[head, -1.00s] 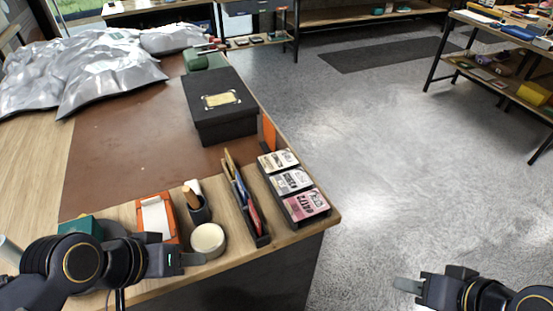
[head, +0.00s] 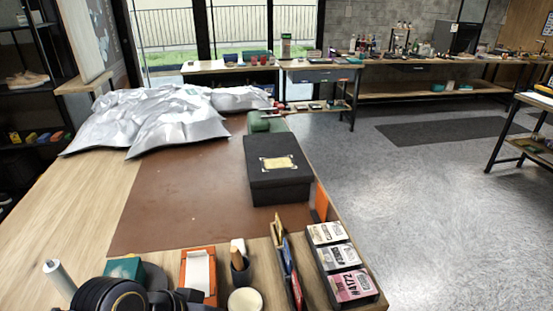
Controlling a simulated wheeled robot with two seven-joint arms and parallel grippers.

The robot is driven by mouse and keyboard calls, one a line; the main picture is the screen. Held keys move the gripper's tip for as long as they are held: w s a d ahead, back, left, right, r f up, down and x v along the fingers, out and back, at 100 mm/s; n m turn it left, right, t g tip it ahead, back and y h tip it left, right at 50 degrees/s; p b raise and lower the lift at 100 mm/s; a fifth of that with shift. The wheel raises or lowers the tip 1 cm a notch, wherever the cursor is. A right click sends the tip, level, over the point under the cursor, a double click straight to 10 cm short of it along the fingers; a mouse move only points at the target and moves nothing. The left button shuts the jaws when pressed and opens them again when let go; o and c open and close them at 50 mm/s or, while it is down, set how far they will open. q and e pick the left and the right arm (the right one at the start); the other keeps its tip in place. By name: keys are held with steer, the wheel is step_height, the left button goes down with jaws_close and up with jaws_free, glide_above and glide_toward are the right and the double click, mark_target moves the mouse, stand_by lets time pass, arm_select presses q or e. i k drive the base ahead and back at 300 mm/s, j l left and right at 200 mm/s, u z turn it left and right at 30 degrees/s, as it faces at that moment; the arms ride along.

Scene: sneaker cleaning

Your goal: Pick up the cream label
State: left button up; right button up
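A dark tray (head: 378,297) at the table's front right corner holds three card labels in a row. The far one is cream-white (head: 326,232), the middle one is pale grey-white (head: 337,257), and the near one is pink (head: 351,284). The cream label lies flat in its slot with nothing on it. My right gripper is out of view.
A black lidded box (head: 277,180) with a yellowish plate stands on the brown mat (head: 180,205). A slim upright holder (head: 292,275), a cup (head: 240,270), an orange-framed pad (head: 198,275) and a round white tin (head: 245,301) line the front. Silvery bags (head: 170,120) lie behind.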

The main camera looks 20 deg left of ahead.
mark_target(320, 233)
steer(key=i+u, duration=0.1)
steer(key=u, duration=0.3)
steer(key=l+u, duration=0.15)
steer(key=u, duration=0.2)
steer(key=i+l+u, duration=0.1)
steer(key=u, duration=0.3)
steer(key=l+u, duration=0.2)
steer(key=u, duration=0.2)
